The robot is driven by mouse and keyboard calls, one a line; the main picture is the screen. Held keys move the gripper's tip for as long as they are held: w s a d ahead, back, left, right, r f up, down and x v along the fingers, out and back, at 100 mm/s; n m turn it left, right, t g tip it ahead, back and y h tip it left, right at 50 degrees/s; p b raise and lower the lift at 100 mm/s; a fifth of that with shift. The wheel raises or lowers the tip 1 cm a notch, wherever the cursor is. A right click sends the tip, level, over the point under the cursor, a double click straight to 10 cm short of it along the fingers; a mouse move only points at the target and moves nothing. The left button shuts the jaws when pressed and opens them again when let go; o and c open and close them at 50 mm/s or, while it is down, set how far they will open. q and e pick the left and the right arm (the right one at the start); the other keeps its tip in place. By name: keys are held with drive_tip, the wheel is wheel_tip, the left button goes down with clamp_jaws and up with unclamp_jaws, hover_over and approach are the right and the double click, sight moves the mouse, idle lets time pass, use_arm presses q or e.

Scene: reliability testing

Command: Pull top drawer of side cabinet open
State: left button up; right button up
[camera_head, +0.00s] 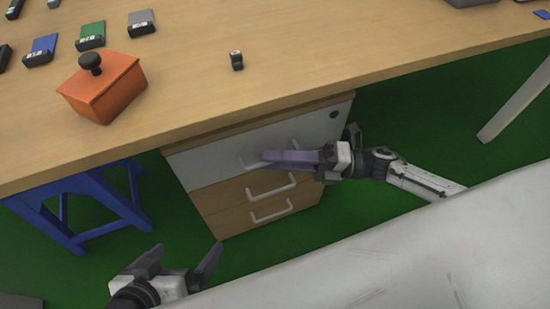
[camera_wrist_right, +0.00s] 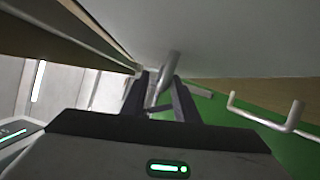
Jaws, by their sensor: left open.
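The side cabinet (camera_head: 230,208) stands under the table, with a white top drawer (camera_head: 208,164) and wooden drawers below. The top drawer looks shut or nearly so. Its pale handle (camera_head: 248,161) is partly hidden behind my right gripper (camera_head: 266,158). In the right wrist view the handle (camera_wrist_right: 170,60) passes between the two close-set fingers of the right gripper (camera_wrist_right: 162,82), which look shut on it. My left gripper (camera_head: 180,258) is open and empty at the lower left, in front of and apart from the cabinet.
The wooden table (camera_head: 330,45) overhangs the cabinet. On it are an orange box (camera_head: 110,95) with a black knob and several small items. A blue stool (camera_head: 90,205) stands left of the cabinet. The lower drawers have handles (camera_head: 271,190) just below my right gripper.

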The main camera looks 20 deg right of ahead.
drive_tip(key=shift+a, duration=0.15)
clamp_jaws()
idle(1.4)
